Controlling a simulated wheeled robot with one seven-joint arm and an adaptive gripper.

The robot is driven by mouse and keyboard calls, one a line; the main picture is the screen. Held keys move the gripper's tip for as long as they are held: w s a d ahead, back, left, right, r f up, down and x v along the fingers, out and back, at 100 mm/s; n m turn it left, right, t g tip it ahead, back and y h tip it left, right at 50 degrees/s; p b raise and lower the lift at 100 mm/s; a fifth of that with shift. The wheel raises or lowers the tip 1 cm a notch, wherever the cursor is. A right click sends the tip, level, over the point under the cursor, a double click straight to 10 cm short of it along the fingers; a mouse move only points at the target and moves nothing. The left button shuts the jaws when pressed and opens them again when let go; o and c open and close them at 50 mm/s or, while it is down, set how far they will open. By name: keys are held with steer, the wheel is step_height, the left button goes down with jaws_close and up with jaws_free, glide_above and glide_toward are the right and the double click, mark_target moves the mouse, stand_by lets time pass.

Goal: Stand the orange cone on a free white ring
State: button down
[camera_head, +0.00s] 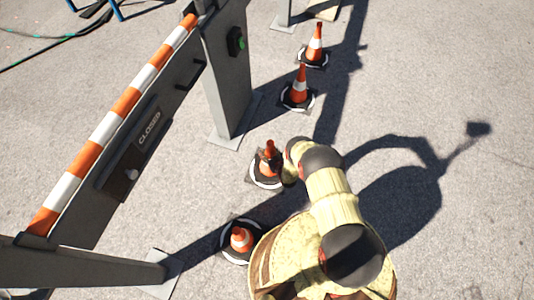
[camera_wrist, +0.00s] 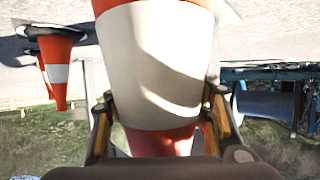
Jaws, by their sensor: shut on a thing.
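An orange cone with a white band (camera_wrist: 150,60) fills the middle of the wrist view, between the two fingers of my gripper (camera_wrist: 163,108), which is shut on it. That view looks inverted, with the ground at the top. In the head view the held cone (camera_head: 267,168) appears upright at the end of my arm, with a dark base. A white ring (camera_head: 263,186) shows around or under that base; I cannot tell whether they touch. Other cones stand on white rings: one nearer (camera_head: 241,241), two farther (camera_head: 300,92) (camera_head: 315,46). I see no bare ring.
A grey barrier with an orange-and-white striped arm (camera_head: 110,125) runs along the left. Its grey post (camera_head: 228,80) stands left of the cone row. Cables (camera_head: 60,55) lie at the far left. The pavement at right is open, crossed by my arm's shadow.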

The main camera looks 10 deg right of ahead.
mark_target(270, 157)
step_height(270, 157, down, 2)
steer(key=shift+s+f+b, duration=0.1)
steer(key=shift+f+b, duration=0.05)
steer(key=shift+b, duration=0.2)
steer(key=c, duration=0.8)
jaws_free()
steer(key=shift+s, duration=0.1)
steer(key=shift+o, duration=0.2)
steer(key=p+v, duration=0.5)
steer(key=v, duration=0.7)
